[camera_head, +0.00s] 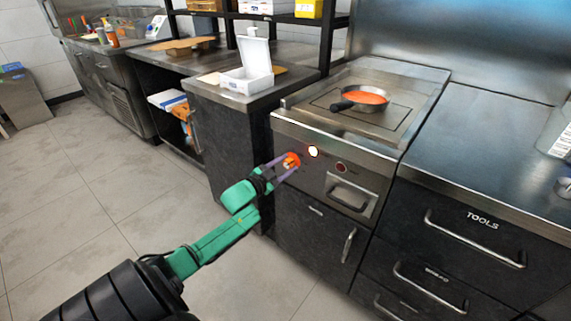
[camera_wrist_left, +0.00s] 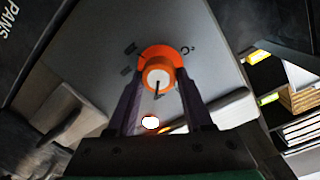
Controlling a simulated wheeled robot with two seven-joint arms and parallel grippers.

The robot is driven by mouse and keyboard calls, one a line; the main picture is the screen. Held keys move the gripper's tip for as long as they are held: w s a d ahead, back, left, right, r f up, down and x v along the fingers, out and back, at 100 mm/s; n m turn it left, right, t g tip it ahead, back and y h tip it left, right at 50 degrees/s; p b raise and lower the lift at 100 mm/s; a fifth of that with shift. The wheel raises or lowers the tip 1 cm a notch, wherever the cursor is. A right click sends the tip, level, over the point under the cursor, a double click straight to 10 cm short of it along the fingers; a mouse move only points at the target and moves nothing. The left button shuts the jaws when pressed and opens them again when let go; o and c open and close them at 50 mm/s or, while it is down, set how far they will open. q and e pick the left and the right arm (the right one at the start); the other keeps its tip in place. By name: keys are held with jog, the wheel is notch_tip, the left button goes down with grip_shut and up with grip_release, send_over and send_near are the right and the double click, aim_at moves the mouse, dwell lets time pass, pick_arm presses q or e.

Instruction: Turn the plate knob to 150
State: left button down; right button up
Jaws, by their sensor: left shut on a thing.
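The plate knob (camera_head: 293,159) is orange and sits at the left of the cooker's front panel. My left gripper (camera_head: 287,163) is shut on it. In the left wrist view the knob (camera_wrist_left: 158,72) shows an orange ring and a white face with a dark pointer line, between the two fingers of my gripper (camera_wrist_left: 160,90). Dial marks show beside it on the panel, but I cannot read a number there. A round lamp (camera_head: 313,151) beside the knob glows white with an orange rim. My right gripper is not in view.
A pan (camera_head: 362,98) with red sauce stands on the cooker top (camera_head: 400,82). A second round control (camera_head: 341,167) and a handle (camera_head: 348,196) are on the panel to the right. A white open box (camera_head: 247,80) stands on the counter at left. The floor in front is clear.

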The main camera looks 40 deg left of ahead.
pick_arm(q)
jog(key=m, duration=0.3)
jog(key=shift+f, duration=0.1)
jog(key=shift+d+m+y+b, duration=0.1)
jog(key=shift+m+y+b, duration=0.25)
jog(key=shift+m, duration=1.35)
jog(key=shift+c, duration=1.5)
grip_release()
jog(key=shift+s, duration=0.15)
jog(key=s+p, duration=0.2)
jog(key=s, duration=1.2)
jog(key=shift+s+r, duration=0.15)
jog(key=shift+r, duration=0.3)
jog(key=shift+d, duration=0.1)
